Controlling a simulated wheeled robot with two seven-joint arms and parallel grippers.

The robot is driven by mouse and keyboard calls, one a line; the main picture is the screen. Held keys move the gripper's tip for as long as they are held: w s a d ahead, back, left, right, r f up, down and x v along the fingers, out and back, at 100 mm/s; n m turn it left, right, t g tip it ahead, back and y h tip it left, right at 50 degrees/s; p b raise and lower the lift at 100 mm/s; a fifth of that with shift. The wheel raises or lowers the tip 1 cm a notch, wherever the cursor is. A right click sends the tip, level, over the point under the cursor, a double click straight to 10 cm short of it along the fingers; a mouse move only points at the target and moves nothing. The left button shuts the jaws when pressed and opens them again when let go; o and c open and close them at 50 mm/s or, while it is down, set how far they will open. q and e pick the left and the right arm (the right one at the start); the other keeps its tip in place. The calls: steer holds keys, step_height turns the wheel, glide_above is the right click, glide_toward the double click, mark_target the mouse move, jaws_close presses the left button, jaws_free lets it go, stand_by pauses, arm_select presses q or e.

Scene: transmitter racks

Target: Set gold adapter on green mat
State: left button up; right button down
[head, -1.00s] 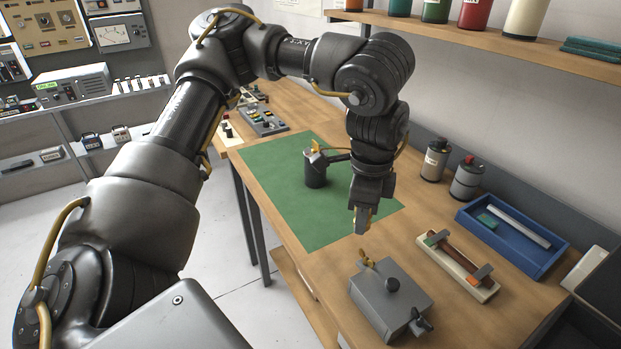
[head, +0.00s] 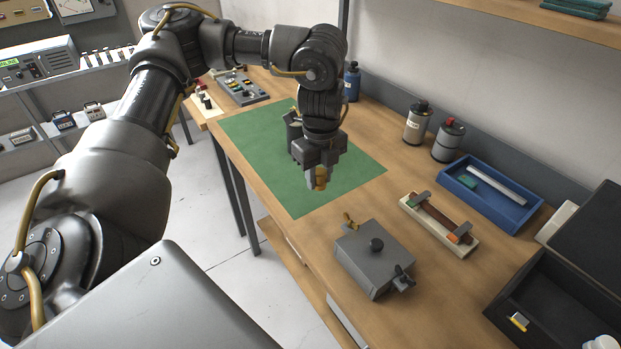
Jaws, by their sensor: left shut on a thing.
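The gold adapter (head: 320,178) is a small brass-coloured piece between the fingertips of my left gripper (head: 319,181). The gripper is shut on it and points down. The green mat (head: 265,130) lies flat on the wooden bench, and the adapter shows in front of the mat's right part. I cannot tell how high it is above the mat. A dark cylinder (head: 292,126) stands on the mat, mostly hidden behind the gripper. My right gripper is not in view.
A grey box (head: 372,260) with a knob and a brass fitting stands right of the mat. Beyond are a cream tray (head: 440,226), a blue tray (head: 490,192), grey canisters (head: 417,124) and a black case (head: 550,305). The mat's near left part is clear.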

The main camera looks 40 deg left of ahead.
arm_select(q)
glide_above(313, 196)
steer(key=f, duration=0.5)
steer(key=shift+s+d+f, duration=0.15)
steer(key=shift+d+f, duration=0.05)
steer(key=shift+f, duration=0.2)
steer(key=shift+a+f, duration=0.2)
steer(key=shift+f, duration=1.55)
steer(key=shift+d, duration=0.1)
steer(key=o, duration=1)
steer(key=shift+f, duration=0.15)
